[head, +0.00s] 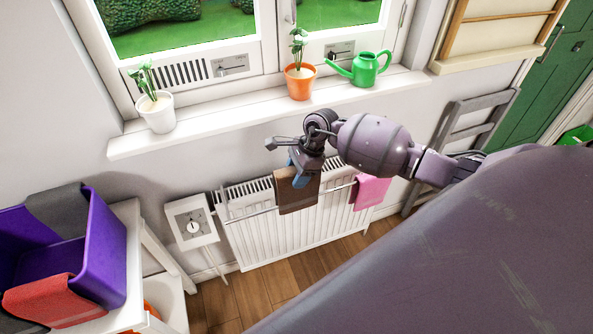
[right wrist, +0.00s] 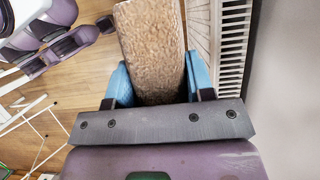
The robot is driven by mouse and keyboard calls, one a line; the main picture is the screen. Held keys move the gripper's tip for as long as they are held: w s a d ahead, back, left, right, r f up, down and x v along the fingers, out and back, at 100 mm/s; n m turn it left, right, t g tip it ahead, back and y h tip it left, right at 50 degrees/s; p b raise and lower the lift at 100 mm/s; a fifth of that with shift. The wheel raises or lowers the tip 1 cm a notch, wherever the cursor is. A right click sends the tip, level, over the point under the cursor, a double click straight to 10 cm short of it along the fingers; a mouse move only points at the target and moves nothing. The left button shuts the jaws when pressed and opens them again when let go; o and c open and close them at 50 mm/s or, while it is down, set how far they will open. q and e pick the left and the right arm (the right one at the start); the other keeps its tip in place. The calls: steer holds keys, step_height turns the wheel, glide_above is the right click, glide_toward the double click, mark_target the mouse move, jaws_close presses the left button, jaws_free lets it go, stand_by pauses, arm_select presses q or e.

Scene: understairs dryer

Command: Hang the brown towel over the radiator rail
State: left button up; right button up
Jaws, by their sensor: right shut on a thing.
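The brown towel (head: 297,194) hangs at the front of the white radiator (head: 290,232), left of the pink towel. It covers a stretch of the radiator rail (head: 250,213); whether its back part lies behind the rail is hidden. My right gripper (head: 297,172) is above the radiator with its blue fingers at the towel's top edge. In the right wrist view the brown towel (right wrist: 153,45) lies between the two blue fingers (right wrist: 155,82), which are shut on it. My left gripper is in neither view.
A pink towel (head: 370,190) hangs on the rail's right part. The windowsill above holds a white pot (head: 156,112), an orange pot (head: 299,82) and a green watering can (head: 365,70). A purple bin (head: 100,250) stands at left. A grey folded chair (head: 470,125) leans at right.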

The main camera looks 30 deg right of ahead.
mark_target(297, 193)
steer(key=shift+f+b, duration=0.95)
steer(key=shift+f, duration=0.95)
steer(key=shift+f+b, duration=0.6)
steer(key=shift+f, duration=0.1)
step_height(297, 193, down, 3)
steer(key=b, duration=0.2)
steer(key=shift+f+b, duration=0.2)
steer(key=shift+b, duration=0.1)
steer(key=shift+f+b, duration=0.9)
steer(key=shift+f, duration=0.4)
steer(key=shift+f+b, duration=0.3)
steer(key=shift+f, duration=0.4)
steer(key=o, duration=0.8)
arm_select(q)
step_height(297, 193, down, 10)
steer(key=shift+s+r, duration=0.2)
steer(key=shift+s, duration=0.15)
arm_select(e)
steer(key=o, duration=0.4)
